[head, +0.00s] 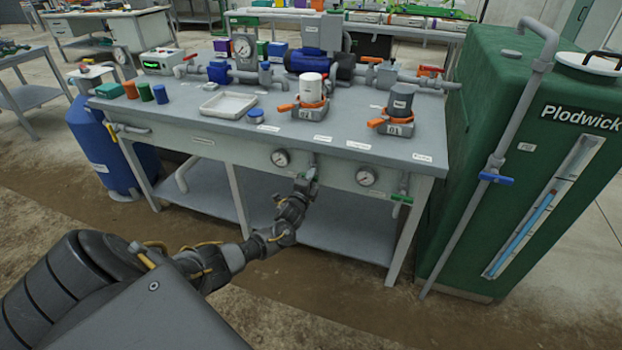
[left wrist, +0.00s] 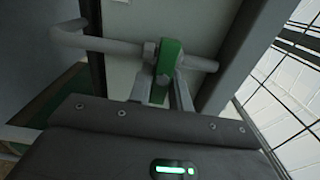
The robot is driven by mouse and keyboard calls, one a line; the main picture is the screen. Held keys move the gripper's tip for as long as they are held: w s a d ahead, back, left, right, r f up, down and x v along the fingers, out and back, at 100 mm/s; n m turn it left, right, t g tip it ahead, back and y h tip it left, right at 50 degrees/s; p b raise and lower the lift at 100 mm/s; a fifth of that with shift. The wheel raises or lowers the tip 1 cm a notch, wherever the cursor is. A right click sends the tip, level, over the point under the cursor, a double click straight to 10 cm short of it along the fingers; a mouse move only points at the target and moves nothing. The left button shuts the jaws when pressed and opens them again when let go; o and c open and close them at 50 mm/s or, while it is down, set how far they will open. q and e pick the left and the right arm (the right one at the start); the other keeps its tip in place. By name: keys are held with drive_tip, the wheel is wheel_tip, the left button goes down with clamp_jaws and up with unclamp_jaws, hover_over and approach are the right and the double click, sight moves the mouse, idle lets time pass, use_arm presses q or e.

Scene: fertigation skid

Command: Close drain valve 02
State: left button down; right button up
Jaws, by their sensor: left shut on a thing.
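The handle crosses a grey pipe (left wrist: 200,62) there. In the head view my gripper mostly hides this valve. A second valve with a green handle (head: 401,198) hangs from the front edge farther right, its handle crosswise to its pipe. The valve labels are too small to read. My right gripper is not in view.
The grey bench (head: 200,123) carries pumps, pipes, a white tray (head: 228,105) and two orange-clamped canisters. A green tank (head: 500,150) with a blue-handled pipe stands right. A blue cylinder (head: 95,150) stands left. The floor in front is clear.

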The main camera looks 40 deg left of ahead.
use_arm(q)
drive_tip(key=c, duration=1.4)
unclamp_jaws()
drive_tip(key=shift+o, duration=0.2)
